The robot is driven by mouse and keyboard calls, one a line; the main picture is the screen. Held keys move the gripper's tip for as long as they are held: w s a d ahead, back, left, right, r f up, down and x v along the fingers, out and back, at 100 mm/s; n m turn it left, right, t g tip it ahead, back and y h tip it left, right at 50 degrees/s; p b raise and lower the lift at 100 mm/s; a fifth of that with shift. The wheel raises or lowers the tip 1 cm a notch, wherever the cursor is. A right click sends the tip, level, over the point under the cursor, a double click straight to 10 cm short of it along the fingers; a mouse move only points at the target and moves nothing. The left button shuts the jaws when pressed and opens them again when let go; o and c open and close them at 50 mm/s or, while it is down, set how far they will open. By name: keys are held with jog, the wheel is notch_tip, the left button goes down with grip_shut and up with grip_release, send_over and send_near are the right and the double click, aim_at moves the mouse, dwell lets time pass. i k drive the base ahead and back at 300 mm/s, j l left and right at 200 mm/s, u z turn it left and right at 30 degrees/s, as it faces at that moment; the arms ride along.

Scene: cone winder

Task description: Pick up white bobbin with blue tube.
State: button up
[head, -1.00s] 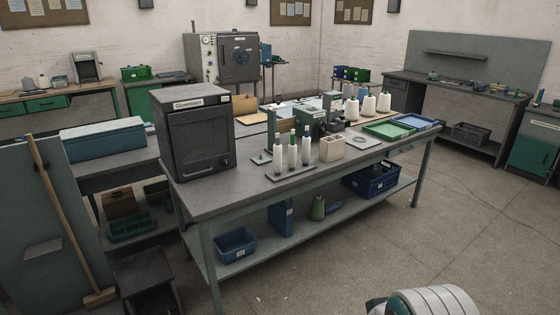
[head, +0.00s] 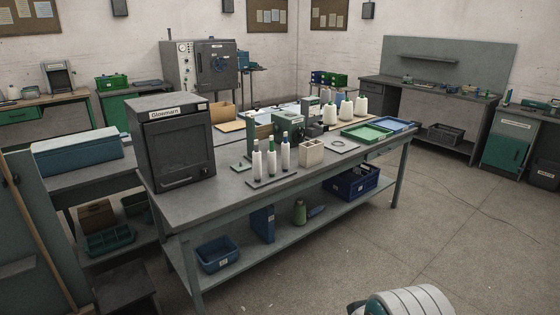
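Three white bobbins stand upright in a row on a dark flat stand on the grey workbench (head: 215,205). The right one, a white bobbin with a blue tube (head: 286,156), shows a blue tip at its top. The middle bobbin (head: 271,162) seems to have a green tip, and the left bobbin (head: 257,163) a dark one. Nothing holds them. My gripper is not in view. Only a rounded white and teal part of my own body shows at the bottom right, well apart from the bench.
A dark oven-like box (head: 175,145) stands left of the bobbins. A beige block with openings (head: 312,153) stands close on their right, green machinery (head: 262,130) behind. White cones (head: 346,109) and a green tray (head: 366,132) are farther right. The floor in front is clear.

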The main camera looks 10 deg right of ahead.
aim_at(285, 145)
jog(key=i+z, duration=0.1)
jog(key=i, duration=1.4)
jog(key=i+j+z, duration=0.1)
jog(key=i, duration=1.35)
